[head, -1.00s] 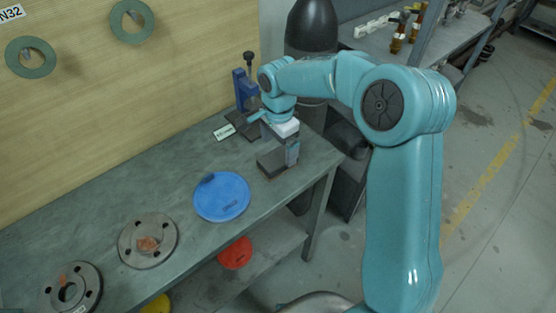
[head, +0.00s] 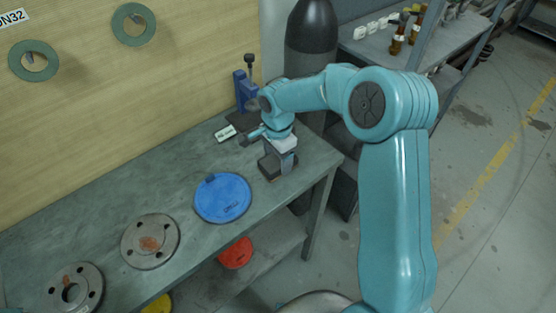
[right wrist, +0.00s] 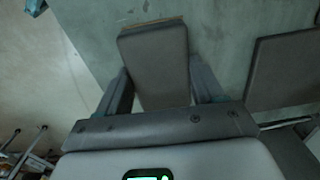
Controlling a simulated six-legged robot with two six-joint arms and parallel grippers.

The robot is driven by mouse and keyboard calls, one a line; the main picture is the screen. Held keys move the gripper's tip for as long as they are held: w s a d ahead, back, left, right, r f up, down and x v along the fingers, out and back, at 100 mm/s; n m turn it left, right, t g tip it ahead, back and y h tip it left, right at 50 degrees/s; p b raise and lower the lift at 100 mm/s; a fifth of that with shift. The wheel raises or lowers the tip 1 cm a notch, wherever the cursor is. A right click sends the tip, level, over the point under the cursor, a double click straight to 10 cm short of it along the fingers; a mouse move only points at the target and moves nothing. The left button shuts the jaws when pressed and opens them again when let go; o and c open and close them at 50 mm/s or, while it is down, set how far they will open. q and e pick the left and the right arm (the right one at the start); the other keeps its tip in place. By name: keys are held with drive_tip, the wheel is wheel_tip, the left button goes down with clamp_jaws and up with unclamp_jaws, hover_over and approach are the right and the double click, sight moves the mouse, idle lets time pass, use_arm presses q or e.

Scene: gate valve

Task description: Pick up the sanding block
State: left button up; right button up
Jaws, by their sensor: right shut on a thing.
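The sanding block (head: 267,169) is a dark grey-brown rectangular block near the right end of the workbench. In the right wrist view, the block (right wrist: 155,62) lies between the two fingers, with a tan edge at its far end. My right gripper (head: 280,167) points down over the block and is shut on it; in the right wrist view the gripper (right wrist: 160,90) has a finger along each long side. I cannot tell whether the block touches the bench or is slightly raised. My left gripper is not in view.
A blue tool on a dark base (head: 244,92) and a white label (head: 225,134) are behind the gripper. A blue disc (head: 222,198) lies to its left, then two metal flanges (head: 150,241). A red disc (head: 236,253) is on the lower shelf (head: 270,245). Open floor lies right.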

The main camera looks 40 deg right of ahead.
sight(278, 159)
wheel_tip(278, 159, up, 20)
idle(0.4)
